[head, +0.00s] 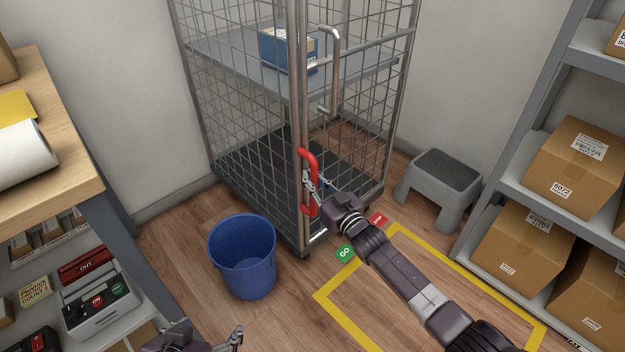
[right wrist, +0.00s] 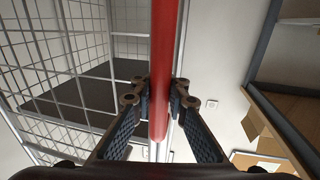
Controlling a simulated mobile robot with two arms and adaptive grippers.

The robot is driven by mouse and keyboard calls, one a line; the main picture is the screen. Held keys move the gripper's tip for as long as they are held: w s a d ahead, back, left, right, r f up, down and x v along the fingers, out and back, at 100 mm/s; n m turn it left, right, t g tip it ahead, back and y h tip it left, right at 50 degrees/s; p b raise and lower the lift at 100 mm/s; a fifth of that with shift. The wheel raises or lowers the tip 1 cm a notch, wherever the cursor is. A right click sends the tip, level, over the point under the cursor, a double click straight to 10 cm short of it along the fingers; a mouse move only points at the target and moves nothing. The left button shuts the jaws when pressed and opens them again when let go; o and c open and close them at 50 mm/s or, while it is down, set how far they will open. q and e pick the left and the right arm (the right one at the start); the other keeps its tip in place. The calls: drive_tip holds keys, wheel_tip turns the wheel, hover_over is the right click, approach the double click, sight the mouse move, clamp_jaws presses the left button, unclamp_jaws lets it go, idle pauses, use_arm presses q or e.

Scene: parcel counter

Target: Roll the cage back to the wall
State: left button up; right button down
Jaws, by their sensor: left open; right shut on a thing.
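The wire roll cage (head: 255,120) stands in the corner close to the wall, with a grey middle shelf and a dark floor panel. A red handle (head: 312,170) is fixed upright on its front post. My right gripper (head: 311,186) is shut on the red handle; in the right wrist view the red bar (right wrist: 163,70) runs between its fingers (right wrist: 158,98). A green GO label (head: 344,253) and a red label (head: 377,219) lie low beside my right arm. My left gripper (head: 238,338) is open and empty at the bottom edge, partly out of frame.
A blue bin (head: 243,258) stands on the floor just left of the cage's front. A grey step stool (head: 438,188) is to its right. Yellow tape (head: 340,317) marks a floor area in front. Shelving with cartons (head: 578,165) is at right, a wooden counter (head: 60,125) at left.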

drive_tip(key=shift+s+a+f, duration=0.1)
drive_tip(key=shift+s+a, duration=0.1)
drive_tip(key=shift+a, duration=0.2)
drive_tip(key=c, duration=1.9)
unclamp_jaws()
drive_tip(key=shift+c, duration=0.2)
drive_tip(key=shift+o, duration=0.5)
drive_tip(key=shift+w, duration=0.1)
drive_tip(key=shift+d, duration=0.2)
drive_tip(key=v, duration=1.2)
drive_tip(key=shift+a, duration=0.15)
